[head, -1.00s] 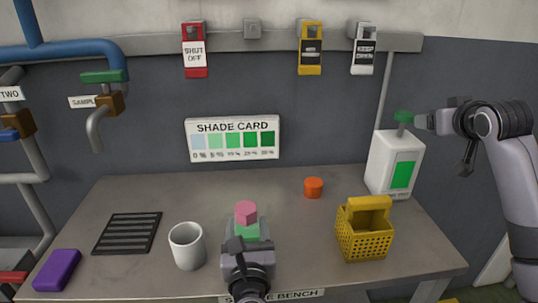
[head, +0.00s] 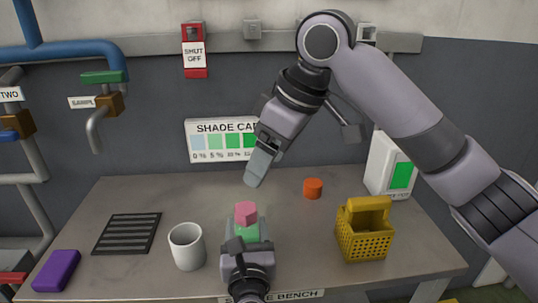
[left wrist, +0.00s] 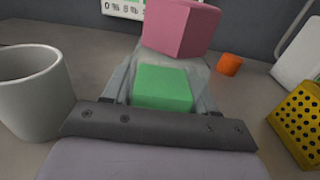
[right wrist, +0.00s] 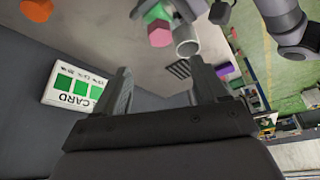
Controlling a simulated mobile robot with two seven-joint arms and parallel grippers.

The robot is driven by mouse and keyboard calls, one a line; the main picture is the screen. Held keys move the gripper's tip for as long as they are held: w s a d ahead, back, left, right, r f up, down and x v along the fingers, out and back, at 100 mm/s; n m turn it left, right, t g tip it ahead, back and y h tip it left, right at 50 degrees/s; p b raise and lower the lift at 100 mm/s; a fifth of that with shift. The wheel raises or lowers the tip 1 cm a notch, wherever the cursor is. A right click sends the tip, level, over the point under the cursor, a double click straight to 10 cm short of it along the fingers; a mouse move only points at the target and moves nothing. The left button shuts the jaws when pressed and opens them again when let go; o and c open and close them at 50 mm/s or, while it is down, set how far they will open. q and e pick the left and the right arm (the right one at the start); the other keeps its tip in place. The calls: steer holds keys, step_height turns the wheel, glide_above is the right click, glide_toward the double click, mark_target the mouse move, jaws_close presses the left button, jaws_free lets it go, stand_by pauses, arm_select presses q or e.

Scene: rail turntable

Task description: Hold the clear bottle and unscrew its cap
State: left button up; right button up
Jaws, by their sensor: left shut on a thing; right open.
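The clear bottle (left wrist: 203,83) holds something green and has a pink cap (head: 246,213) on top. The cap also shows in the left wrist view (left wrist: 180,27) and in the right wrist view (right wrist: 160,34). My left gripper (head: 247,243) is shut on the bottle, which stands upright at the front middle of the bench. My right gripper (head: 257,168) is open and empty, above and behind the cap in the head view. In the right wrist view its fingers (right wrist: 162,82) are spread and the cap lies beyond them, apart from them.
A white mug (head: 186,247) stands just left of the bottle. A yellow basket (head: 364,241) and an orange cylinder (head: 313,188) are to its right. A black grille (head: 127,233) and a purple block (head: 58,269) lie left. A white dispenser (head: 388,166) stands at the back right.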

mark_target(246, 208)
steer(key=x, duration=1.2)
steer(key=shift+s, duration=0.1)
steer(key=shift+c, duration=0.3)
steer(key=shift+d, duration=0.1)
steer(key=c, duration=1.1)
steer(key=n+g, duration=0.1)
steer(key=n, duration=0.3)
steer(key=shift+g, duration=0.4)
steer(key=shift+n+g, duration=0.3)
steer(key=shift+n, duration=0.7)
steer(key=shift+f, duration=0.1)
steer(key=n+g, duration=0.1)
steer(key=n, duration=0.1)
steer(key=shift+n, duration=0.3)
steer(key=shift+n+g, duration=0.6)
steer(key=shift+n, duration=1.1)
